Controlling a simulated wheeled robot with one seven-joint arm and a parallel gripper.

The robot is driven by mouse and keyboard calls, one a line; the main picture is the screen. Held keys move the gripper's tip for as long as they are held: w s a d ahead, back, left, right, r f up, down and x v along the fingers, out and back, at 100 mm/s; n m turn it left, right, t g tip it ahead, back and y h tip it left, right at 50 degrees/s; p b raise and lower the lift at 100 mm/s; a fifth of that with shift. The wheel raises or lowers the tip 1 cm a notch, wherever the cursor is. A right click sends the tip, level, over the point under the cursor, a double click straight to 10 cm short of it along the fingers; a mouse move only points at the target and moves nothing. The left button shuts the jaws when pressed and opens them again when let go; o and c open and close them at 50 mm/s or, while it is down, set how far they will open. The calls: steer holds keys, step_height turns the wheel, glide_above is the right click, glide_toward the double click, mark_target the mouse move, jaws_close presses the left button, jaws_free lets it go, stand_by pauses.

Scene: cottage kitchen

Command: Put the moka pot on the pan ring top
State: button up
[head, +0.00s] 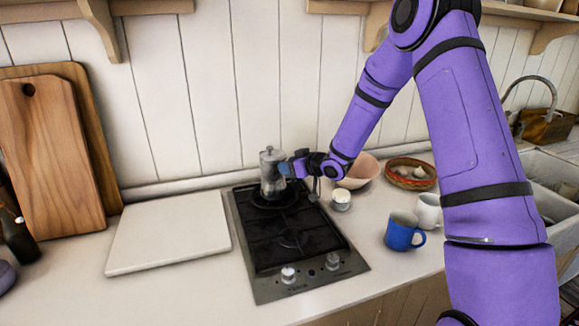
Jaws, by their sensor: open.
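The silver moka pot (270,172) stands upright at the back of the black two-burner hob (262,290), over the rear ring (273,200). Its base appears to rest on that ring's grate, though contact is hard to make out. My gripper (291,168) is at the right side of the pot, close to its handle side. The gripper is open; the small view does not show clearly whether a finger touches the pot. The front ring (288,240) of the hob is bare.
A white board (168,232) lies left of the hob. Right of it are a small white-topped jar (341,199), a pink bowl (359,172), a basket (411,174), a blue mug (402,232) and a white mug (428,211). Wooden boards (50,155) lean at far left.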

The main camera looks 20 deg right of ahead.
steer(key=v, duration=1.2)
steer(key=s+d+r+m+g+h, duration=0.25)
steer(key=s+r+h, duration=0.75)
steer(key=r, duration=0.5)
steer(key=s+a+r+m+g+y, duration=0.1)
steer(key=s+a+r+g, duration=0.1)
steer(key=s, duration=1.1)
steer(key=s+a+r+m+g+y, duration=0.1)
steer(key=s+a+r+m+g, duration=0.1)
steer(key=s, duration=1.1)
steer(key=shift+s+a+y, duration=0.2)
steer(key=shift+a+y, duration=0.1)
steer(key=shift+a, duration=0.45)
steer(key=shift+o, duration=0.2)
steer(key=shift+r+m, duration=0.1)
steer(key=shift+m, duration=0.15)
